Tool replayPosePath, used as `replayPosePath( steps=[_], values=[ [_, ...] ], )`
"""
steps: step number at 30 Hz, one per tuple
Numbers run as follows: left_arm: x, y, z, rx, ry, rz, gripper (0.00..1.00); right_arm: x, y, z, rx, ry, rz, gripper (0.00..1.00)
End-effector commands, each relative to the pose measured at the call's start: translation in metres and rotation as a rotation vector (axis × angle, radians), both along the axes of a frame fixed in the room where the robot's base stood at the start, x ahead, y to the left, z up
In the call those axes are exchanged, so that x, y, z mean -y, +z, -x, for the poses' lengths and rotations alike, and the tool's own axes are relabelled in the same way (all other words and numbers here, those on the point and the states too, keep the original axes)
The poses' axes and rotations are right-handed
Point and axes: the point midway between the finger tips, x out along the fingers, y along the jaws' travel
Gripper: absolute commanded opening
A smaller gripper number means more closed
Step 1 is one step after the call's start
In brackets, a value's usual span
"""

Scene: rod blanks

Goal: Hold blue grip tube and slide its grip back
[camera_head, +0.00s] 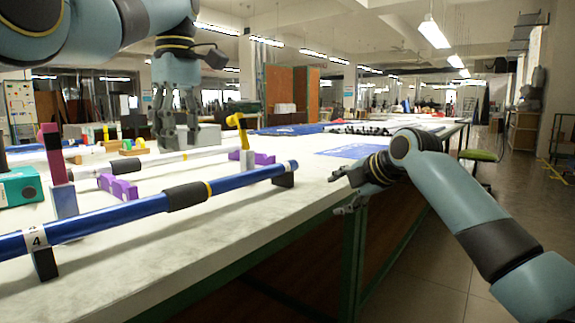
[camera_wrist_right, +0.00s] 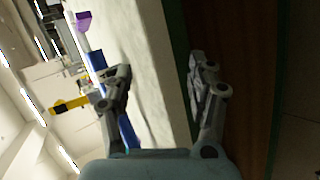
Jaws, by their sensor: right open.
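The blue grip tube (camera_head: 110,217) lies level along the table's near side on black supports, with a "4" label towards its left end. Its dark grip (camera_head: 187,195) sits partway along, beside a yellow ring (camera_head: 209,188). My right gripper (camera_head: 348,192) is open and empty, off the table's edge, to the right of and apart from the tube's right end. In the right wrist view the tube (camera_wrist_right: 128,130) shows partly behind one finger of my right gripper (camera_wrist_right: 160,82). My left gripper (camera_head: 179,128) points down with fingers apart, behind the blue tube over a pale tube.
A pale tube (camera_head: 205,152) lies behind the blue one. Purple blocks (camera_head: 119,187), a yellow-topped post (camera_head: 240,130), a pink-and-dark post (camera_head: 52,150) and a teal box (camera_head: 20,187) stand nearby. The white table (camera_head: 240,225) is bare in front; open floor lies right.

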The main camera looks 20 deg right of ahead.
Motion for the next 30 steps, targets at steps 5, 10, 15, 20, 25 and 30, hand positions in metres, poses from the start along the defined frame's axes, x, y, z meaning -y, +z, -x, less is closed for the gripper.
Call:
replayPosePath(
  steps=[5, 10, 15, 20, 25, 30],
  values=[
    [0.000, 0.000, 0.000, 0.000, 0.000, 0.000, 0.38, -0.076, 0.060, -0.001, 0.023, 0.222, -0.008, 0.58],
    [0.000, 0.000, 0.000, 0.000, 0.000, 0.000, 0.38, -0.117, 0.087, 0.007, 0.029, 0.350, -0.014, 0.58],
    [0.000, 0.000, 0.000, 0.000, 0.000, 0.000, 0.38, -0.132, 0.092, 0.006, 0.029, 0.391, -0.014, 0.58],
    [0.000, 0.000, 0.000, 0.000, 0.000, 0.000, 0.38, -0.144, 0.079, -0.009, 0.026, 0.392, -0.015, 0.58],
    [0.000, 0.000, 0.000, 0.000, 0.000, 0.000, 0.38, -0.161, 0.061, -0.032, 0.026, 0.390, -0.016, 0.58],
    [0.000, 0.000, 0.000, 0.000, 0.000, 0.000, 0.38, -0.174, 0.046, -0.051, 0.027, 0.389, -0.014, 0.58]
  ],
)
